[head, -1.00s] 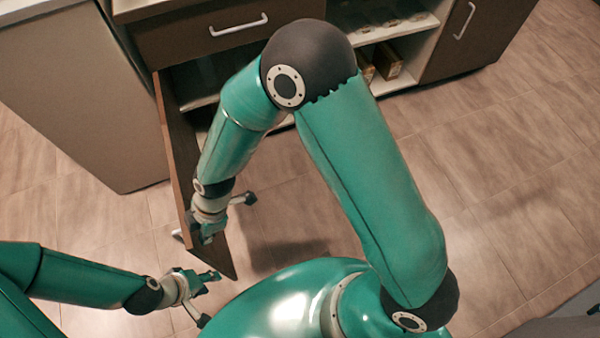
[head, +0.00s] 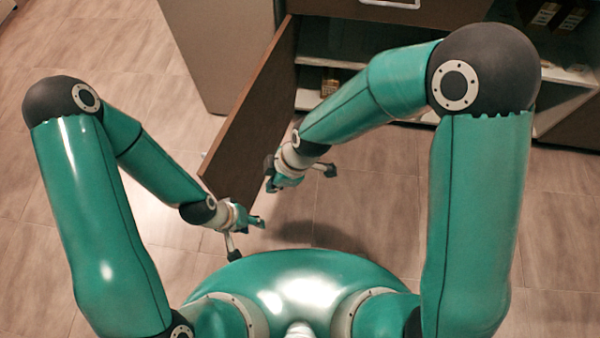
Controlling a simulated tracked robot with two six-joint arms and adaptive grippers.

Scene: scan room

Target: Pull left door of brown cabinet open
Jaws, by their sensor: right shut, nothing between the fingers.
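The brown cabinet's left door (head: 252,115) stands wide open, swung out toward me from its hinge side at the top middle. Its inner face shows only in part, and its handle is not visible. My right gripper (head: 272,184) is shut and empty just right of the door's free end, on the cabinet-opening side. My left gripper (head: 257,223) is near the lower end of the door, closer to my body. Its fingers are too small to tell whether they are open.
The cabinet's shelves (head: 345,46) lie exposed behind my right arm, with small boxes (head: 572,18) at the upper right. A drawer front (head: 350,9) is above. A grey unit (head: 215,50) stands left of the door. The tiled floor (head: 370,205) is clear around the grippers.

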